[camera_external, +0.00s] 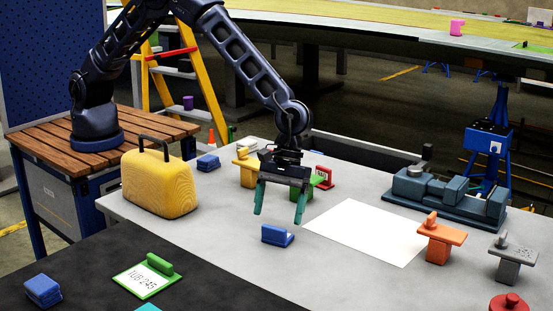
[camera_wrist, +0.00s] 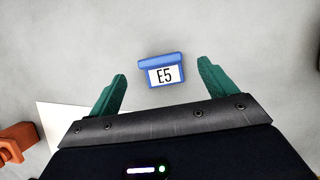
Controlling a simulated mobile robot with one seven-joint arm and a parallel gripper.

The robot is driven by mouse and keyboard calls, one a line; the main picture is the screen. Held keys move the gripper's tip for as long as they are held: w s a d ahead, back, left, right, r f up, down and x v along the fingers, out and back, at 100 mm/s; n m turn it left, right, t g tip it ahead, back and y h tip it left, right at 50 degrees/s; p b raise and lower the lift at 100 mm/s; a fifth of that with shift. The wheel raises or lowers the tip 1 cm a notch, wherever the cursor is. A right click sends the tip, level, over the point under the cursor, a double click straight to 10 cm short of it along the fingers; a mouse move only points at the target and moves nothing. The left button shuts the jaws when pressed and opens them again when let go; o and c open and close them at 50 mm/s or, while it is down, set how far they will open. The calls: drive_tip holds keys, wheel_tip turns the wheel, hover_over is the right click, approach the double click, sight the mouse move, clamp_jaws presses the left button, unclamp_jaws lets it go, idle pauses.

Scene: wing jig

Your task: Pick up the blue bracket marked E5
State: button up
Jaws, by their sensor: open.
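The blue bracket marked E5 (camera_wrist: 163,71) lies on the grey table in the wrist view, its white label readable. It shows between and a little beyond my two green fingertips. In the external view the blue bracket (camera_external: 277,235) sits on the table just below my gripper (camera_external: 278,218). My gripper is open and empty, its fingers pointing down and spread wide. It also shows in the wrist view (camera_wrist: 161,78). The fingers appear apart from the bracket.
A white sheet (camera_external: 368,232) lies right of the bracket. Behind my gripper stand a yellow bracket (camera_external: 245,168) and a green one (camera_external: 324,179). An orange bracket (camera_external: 440,238), a grey bracket (camera_external: 513,257) and a vise (camera_external: 445,193) are at right. A yellow case (camera_external: 158,184) stands left.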

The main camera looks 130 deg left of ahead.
sight(275, 227)
drive_tip(key=shift+x, duration=2.55)
drive_tip(key=c, duration=1.1)
drive_tip(key=shift+r, duration=0.15)
